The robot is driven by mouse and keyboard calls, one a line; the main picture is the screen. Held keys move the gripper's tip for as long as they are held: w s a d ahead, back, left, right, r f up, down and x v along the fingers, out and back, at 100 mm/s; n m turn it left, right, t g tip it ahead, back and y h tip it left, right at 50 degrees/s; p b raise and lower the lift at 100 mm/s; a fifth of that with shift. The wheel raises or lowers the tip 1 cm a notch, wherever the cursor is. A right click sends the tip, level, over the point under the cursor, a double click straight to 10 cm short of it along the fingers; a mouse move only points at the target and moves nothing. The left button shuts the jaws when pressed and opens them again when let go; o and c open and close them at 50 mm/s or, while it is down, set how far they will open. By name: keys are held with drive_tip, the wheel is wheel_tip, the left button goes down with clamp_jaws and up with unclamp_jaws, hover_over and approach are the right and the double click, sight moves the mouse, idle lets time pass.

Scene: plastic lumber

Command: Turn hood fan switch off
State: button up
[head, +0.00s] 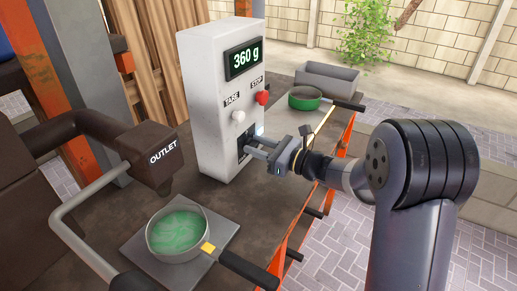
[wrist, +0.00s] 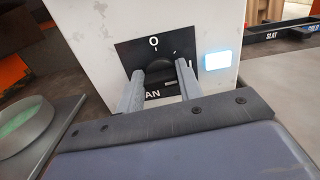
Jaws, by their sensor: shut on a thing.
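The hood fan switch is a dark round knob (wrist: 159,72) on a black panel (wrist: 130,52) low on the white control box (head: 210,120). The panel has an O at the top, an I to the right and lettering ending in "AN" below, partly hidden by my fingers. A rectangular light (wrist: 217,60) right of the panel glows pale blue. My gripper (head: 252,143) reaches the panel from the right in the head view. In the wrist view its two fingers (wrist: 160,76) are closed on either side of the knob. The knob's exact pointing direction is hard to tell.
The box shows 360 g, with a white TARE button (head: 238,116) and red STOP button (head: 262,98). A pan of green material (head: 178,232) sits under the brown outlet (head: 150,160). Another green pan (head: 305,98) and a grey bin (head: 327,77) stand behind.

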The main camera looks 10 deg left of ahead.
drive_tip(key=n+b, duration=0.2)
drive_tip(key=b, duration=0.1)
drive_tip(key=f+n+b, duration=0.1)
drive_tip(key=n+b, duration=0.2)
drive_tip(key=b, duration=0.1)
drive_tip(key=shift+s+b, duration=0.1)
drive_tip(key=shift+b, duration=0.2)
drive_tip(key=n+b, duration=0.4)
drive_tip(key=b, duration=0.2)
drive_tip(key=shift+s+a+b, duration=0.1)
drive_tip(key=shift+b, duration=0.2)
drive_tip(key=n+b, duration=0.5)
drive_tip(key=b, duration=0.2)
drive_tip(key=shift+n, duration=0.3)
drive_tip(key=n+b, duration=0.2)
drive_tip(key=shift+b, duration=0.3)
drive_tip(key=shift+r+n, duration=0.15)
drive_tip(key=shift+n, duration=0.25)
drive_tip(key=o, duration=1)
drive_tip(key=p+v, duration=0.2)
drive_tip(key=v, duration=0.8)
drive_tip(key=shift+s+d, duration=0.25)
drive_tip(key=shift+d, duration=0.1)
